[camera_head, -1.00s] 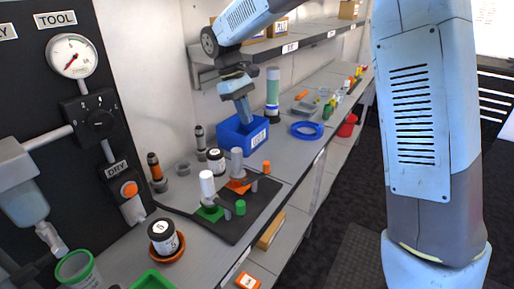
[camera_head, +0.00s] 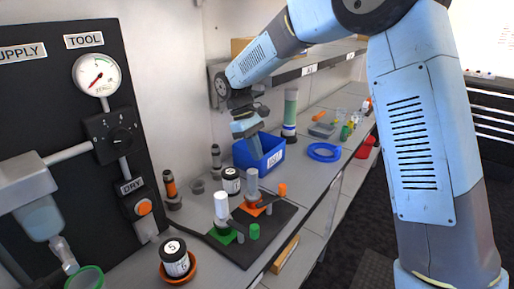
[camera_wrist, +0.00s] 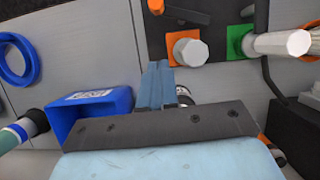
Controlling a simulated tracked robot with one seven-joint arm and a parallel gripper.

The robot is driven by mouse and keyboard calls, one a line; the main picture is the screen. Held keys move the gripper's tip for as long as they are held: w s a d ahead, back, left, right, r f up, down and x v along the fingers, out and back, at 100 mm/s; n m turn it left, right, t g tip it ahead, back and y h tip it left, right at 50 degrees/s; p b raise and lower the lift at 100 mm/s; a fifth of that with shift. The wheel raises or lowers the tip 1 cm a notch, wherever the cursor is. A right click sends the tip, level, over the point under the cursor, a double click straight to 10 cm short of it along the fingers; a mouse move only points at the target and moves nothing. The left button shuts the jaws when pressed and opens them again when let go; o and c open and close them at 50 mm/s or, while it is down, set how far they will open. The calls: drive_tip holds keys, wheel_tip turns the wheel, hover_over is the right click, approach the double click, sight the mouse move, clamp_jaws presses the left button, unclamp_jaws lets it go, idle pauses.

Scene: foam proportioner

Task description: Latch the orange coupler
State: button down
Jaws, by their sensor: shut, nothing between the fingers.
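The orange coupler has a grey post (camera_head: 252,183) on an orange base (camera_head: 259,209), with an orange-tipped lever (camera_head: 282,189) beside it on a black plate. In the wrist view its orange base (camera_wrist: 174,40) and grey post top (camera_wrist: 191,52) show above my fingers, and the orange lever tip (camera_wrist: 155,6) is at the top edge. My gripper (camera_head: 257,157) is shut and empty, pointing down by the blue bin. In the wrist view my gripper (camera_wrist: 157,68) lies between the bin and the coupler, apart from the coupler.
The blue bin (camera_head: 270,160) stands close to my fingers. A green coupler with a white post (camera_head: 221,207) shares the black plate (camera_head: 287,222). A black-and-white jar (camera_head: 231,181) and dark cylinders stand behind. A shelf (camera_head: 300,68) overhangs the bench at the wall.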

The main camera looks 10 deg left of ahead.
drive_tip(key=s+d+f, duration=0.3)
drive_tip(key=d+f, duration=0.2)
drive_tip(key=shift+d+f, duration=0.35)
drive_tip(key=shift+f, duration=0.05)
drive_tip(key=shift+w+d, duration=0.1)
drive_tip(key=shift+d, duration=0.1)
